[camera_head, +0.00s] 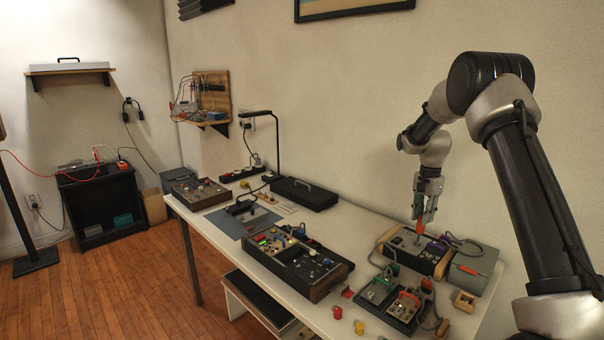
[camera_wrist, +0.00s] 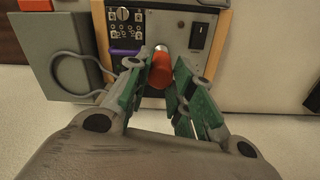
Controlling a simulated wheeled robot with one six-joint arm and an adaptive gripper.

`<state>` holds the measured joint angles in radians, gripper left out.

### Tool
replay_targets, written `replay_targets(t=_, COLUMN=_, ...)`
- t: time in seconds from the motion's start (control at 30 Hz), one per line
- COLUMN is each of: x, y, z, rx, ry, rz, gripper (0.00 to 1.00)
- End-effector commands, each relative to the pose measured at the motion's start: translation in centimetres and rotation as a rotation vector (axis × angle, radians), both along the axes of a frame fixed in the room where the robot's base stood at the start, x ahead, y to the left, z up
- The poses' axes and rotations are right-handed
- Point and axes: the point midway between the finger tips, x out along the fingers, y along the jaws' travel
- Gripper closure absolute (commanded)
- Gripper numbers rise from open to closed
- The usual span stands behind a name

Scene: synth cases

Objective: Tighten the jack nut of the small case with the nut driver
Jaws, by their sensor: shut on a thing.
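The small case (camera_head: 412,262) has wooden end cheeks and a grey panel, and sits at the right part of the bench. Its panel (camera_wrist: 172,18) shows several jacks and a black rocker switch in the wrist view. My gripper (camera_head: 422,208) is above this case, pointing down, shut on the orange handle of the nut driver (camera_head: 418,227). In the wrist view the handle (camera_wrist: 160,70) lies between the green-padded fingers. The driver's tip and any nut under it are hidden, so I cannot tell whether they touch.
A grey box (camera_head: 470,272) with a cable stands right of the case. A dark tray (camera_head: 372,296) with clips lies in front. A larger wood-sided console (camera_head: 318,290) is to the left. Small coloured caps (camera_head: 359,327) lie near the front edge.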

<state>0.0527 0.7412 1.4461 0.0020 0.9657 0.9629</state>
Motion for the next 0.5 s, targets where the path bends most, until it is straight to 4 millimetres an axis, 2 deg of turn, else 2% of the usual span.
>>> replay_targets(t=0.03, x=0.6, y=-0.1, z=1.3, rx=-0.004, ry=-0.022, rz=0.002, gripper=1.0)
replay_targets(t=0.5, x=0.5, y=-0.1, z=3.2, rx=-0.005, ry=-0.019, rz=0.002, gripper=1.0)
